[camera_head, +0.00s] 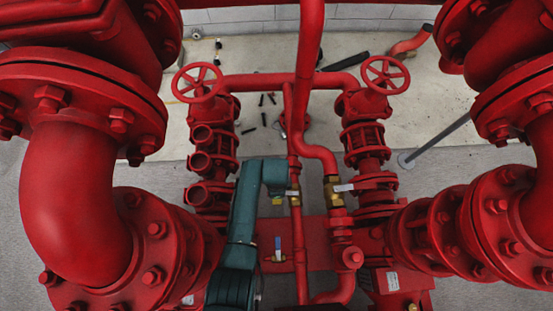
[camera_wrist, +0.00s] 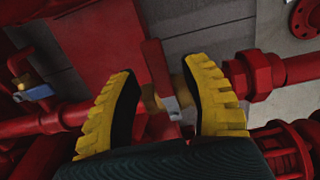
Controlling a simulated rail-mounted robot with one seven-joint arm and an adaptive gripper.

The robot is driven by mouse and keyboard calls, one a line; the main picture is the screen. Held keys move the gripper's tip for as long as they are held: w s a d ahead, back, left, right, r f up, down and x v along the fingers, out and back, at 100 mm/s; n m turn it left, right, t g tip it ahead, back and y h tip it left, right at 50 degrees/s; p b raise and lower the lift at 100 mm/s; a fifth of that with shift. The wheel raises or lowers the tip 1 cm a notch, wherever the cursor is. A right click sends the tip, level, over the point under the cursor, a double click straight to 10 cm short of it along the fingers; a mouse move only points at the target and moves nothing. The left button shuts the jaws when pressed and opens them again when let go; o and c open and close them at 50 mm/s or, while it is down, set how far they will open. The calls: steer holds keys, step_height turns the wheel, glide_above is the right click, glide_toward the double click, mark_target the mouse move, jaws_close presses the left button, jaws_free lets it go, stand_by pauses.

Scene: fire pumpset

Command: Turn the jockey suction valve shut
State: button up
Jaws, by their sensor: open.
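In the wrist view a valve with a red lever (camera_wrist: 158,62) and a brass body (camera_wrist: 189,82) sits on a red pipe running left to right. The lever stands across the pipe. No label shows that it is the jockey suction valve. My gripper (camera_wrist: 157,74) is open, with its yellow-padded fingers on either side of the lever. I see gaps on both sides and cannot tell the depth.
A blue-handled valve (camera_head: 278,243) is below my gripper in the head view. Another light-levered brass valve (camera_head: 343,187) is to the right. Two red handwheels (camera_head: 198,82) (camera_head: 385,74) stand behind. Large flanged pipes (camera_head: 80,195) crowd both sides.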

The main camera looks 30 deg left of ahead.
step_height(320, 180, up, 11)
steer(key=shift+r, duration=0.2)
stand_by(0.5)
